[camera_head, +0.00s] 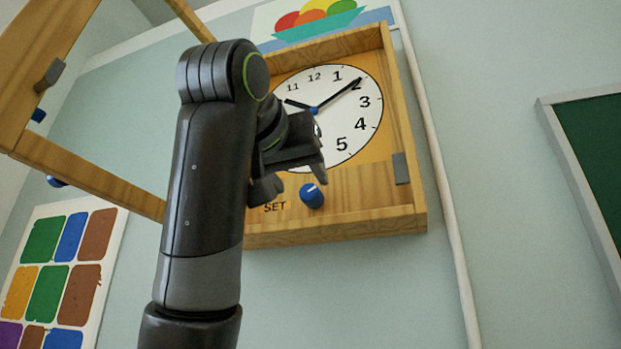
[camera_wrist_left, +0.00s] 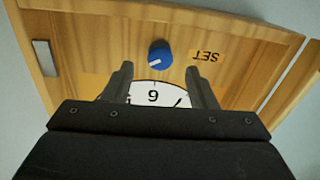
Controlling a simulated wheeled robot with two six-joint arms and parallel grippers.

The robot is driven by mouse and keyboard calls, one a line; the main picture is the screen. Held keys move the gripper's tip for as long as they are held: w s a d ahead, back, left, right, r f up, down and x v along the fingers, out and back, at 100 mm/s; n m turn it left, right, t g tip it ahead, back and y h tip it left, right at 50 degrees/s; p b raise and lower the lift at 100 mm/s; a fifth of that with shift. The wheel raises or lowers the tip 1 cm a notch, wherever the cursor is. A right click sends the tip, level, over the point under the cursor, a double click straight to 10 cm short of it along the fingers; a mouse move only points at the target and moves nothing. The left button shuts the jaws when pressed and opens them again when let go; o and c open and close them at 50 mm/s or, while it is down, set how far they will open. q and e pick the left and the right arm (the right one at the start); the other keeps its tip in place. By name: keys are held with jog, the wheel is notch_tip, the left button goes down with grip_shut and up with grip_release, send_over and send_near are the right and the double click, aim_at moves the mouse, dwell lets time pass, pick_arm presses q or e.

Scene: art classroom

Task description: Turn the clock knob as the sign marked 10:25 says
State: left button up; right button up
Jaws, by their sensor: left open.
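The clock (camera_head: 345,150) has a white face in an open wooden wall case. Its short hand points near 10 and its long hand near 2. The blue clock knob (camera_head: 312,195) sits below the face, right of the word SET, with a white line on it. The knob also shows in the wrist view (camera_wrist_left: 160,55). My left gripper (camera_head: 294,187) is open in front of the case. In the wrist view its fingers (camera_wrist_left: 160,75) are apart, the knob lies just beyond the tips, and nothing is between them but the face behind. No sign marked 10:25 shows. My right gripper is not in view.
A wooden door frame (camera_head: 90,177) of the case stands open on the left. The case's right side wall (camera_head: 402,120) stands near the knob. A colour swatch poster (camera_head: 60,265), a fruit picture (camera_head: 270,22) and a green board (camera_head: 595,150) hang around it.

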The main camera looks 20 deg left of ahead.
aim_at(308, 192)
pick_arm(q)
jog(key=w, duration=0.1)
jog(key=w+p, duration=0.1)
jog(key=w, duration=0.1)
jog(key=shift+r+p, duration=0.3)
jog(key=w+p, duration=0.1)
jog(key=w, duration=0.1)
jog(key=shift+w+f, duration=0.15)
jog(key=shift+w, duration=0.5)
jog(key=shift+s, duration=0.1)
jog(key=shift+c, duration=0.4)
jog(key=c, duration=0.9)
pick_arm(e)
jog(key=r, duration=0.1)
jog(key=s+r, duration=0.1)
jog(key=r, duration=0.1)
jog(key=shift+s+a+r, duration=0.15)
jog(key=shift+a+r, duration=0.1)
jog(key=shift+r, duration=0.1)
pick_arm(q)
jog(key=shift+f+m, duration=0.1)
jog(key=shift+m, duration=0.2)
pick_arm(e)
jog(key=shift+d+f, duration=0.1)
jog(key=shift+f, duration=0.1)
